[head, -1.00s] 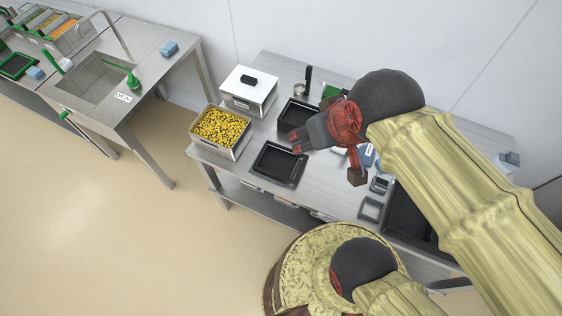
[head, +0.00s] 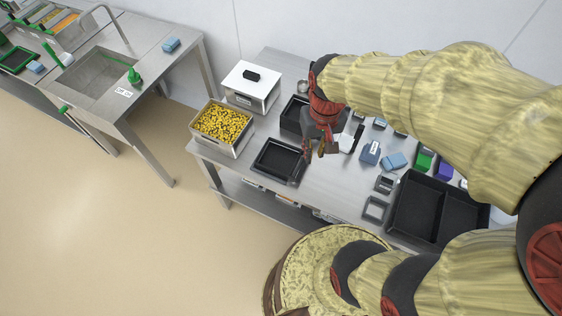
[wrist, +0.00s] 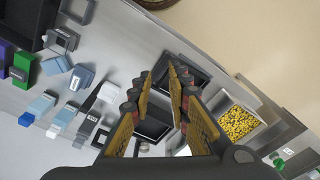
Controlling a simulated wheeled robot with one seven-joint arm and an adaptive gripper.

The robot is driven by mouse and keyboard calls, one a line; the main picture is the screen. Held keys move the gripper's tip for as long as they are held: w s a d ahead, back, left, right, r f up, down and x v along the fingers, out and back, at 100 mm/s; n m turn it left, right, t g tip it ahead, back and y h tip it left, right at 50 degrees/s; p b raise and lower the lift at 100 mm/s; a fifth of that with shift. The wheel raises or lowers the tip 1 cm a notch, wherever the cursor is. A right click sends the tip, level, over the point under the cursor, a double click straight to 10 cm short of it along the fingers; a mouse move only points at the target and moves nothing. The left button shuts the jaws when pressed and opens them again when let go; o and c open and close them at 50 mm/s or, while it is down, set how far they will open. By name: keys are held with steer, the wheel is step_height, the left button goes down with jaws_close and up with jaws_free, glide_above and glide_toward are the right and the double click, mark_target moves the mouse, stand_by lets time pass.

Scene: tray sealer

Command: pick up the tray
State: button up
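A shallow black tray (head: 277,161) lies flat near the front edge of the steel table, in front of a second black tray (head: 292,115). In the wrist view the front tray (wrist: 197,72) shows beyond the fingertips, partly hidden by them. The rear tray (wrist: 154,124) shows between the fingers. My gripper (head: 316,152) points down, just right of the front tray's right side in the head view. In the wrist view my gripper (wrist: 159,78) is open with nothing between its fingers. I cannot tell its exact height above the table.
A bin of yellow pieces (head: 221,124) and a white lidded box (head: 250,88) stand left of the trays. A large black divided tray (head: 440,208), blue blocks (head: 370,152) and small grey frames (head: 374,209) lie to the right. The wall is behind the table.

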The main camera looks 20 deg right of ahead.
steer(key=w+d+f+m+g+b, duration=0.1)
steer(key=w+f+m, duration=0.15)
steer(key=f, duration=0.55)
steer(key=w+d+f+m+g+b, duration=0.1)
steer(key=w+d+f, duration=0.15)
steer(key=f, duration=0.55)
steer(key=m+t, duration=0.1)
steer(key=m, duration=0.2)
glide_above(305, 163)
steer(key=shift+f+p, duration=0.3)
steer(key=shift+f, duration=0.3)
steer(key=shift+w+t, duration=0.1)
steer(key=shift+t, duration=0.2)
steer(key=shift+f+b, duration=1.5)
steer(key=shift+f, duration=2.45)
steer(key=c, duration=0.3)
jaws_close()
